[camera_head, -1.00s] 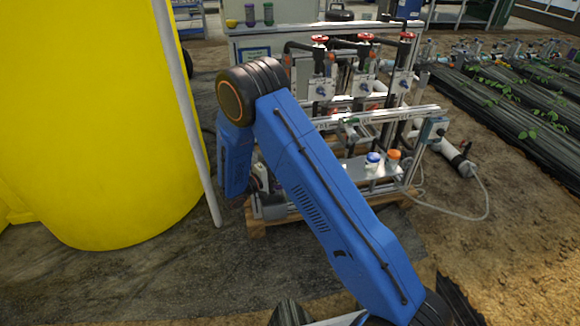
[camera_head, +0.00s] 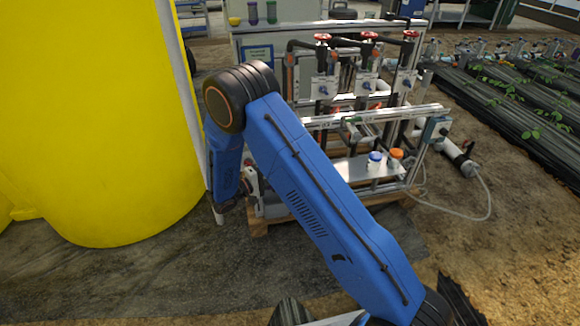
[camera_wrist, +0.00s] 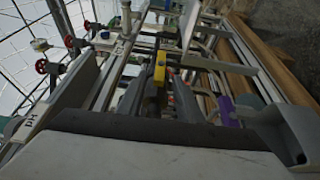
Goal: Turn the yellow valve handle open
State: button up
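The yellow valve handle (camera_wrist: 160,67) shows in the wrist view as a small upright bar near the middle, with a dark part below it. My gripper (camera_wrist: 158,98) has its two dark fingers apart, one on each side of the line to the handle. The handle lies just beyond or between the fingertips; I cannot tell whether they touch it. No yellow handle can be made out in the head view, where my blue arm covers part of the skid (camera_head: 350,125).
A large yellow tank (camera_head: 90,120) with a pale upright pipe stands at the left. Red-wheeled valves (camera_head: 368,38) line the back of the skid. Blue-capped and orange-capped bottles (camera_head: 375,160) stand on its shelf. A hose loops over the soil at right. A purple cylinder (camera_wrist: 228,110) is right of my fingers.

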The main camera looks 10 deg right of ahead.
jog(key=v, duration=1.2)
jog(key=shift+s+a, duration=0.2)
jog(key=shift+a, duration=0.05)
jog(key=s+d+r+m+g+y, duration=0.2)
jog(key=s+d+r+g+y, duration=0.15)
jog(key=s+d+r, duration=0.45)
jog(key=s+d+r+m+g+y, duration=0.25)
jog(key=s+d+r+g, duration=0.2)
jog(key=d+r, duration=0.7)
jog(key=s+d+r+t+y, duration=0.2)
jog(key=s+y, duration=0.1)
jog(key=s, duration=0.5)
jog(key=s+d+r+t+y, duration=0.2)
jog(key=s+y, duration=0.2)
jog(key=s, duration=0.4)
jog(key=s+d+r+t+y, duration=0.2)
jog(key=s+r+y, duration=0.1)
jog(key=s, duration=0.4)
jog(key=shift+s+y, duration=0.4)
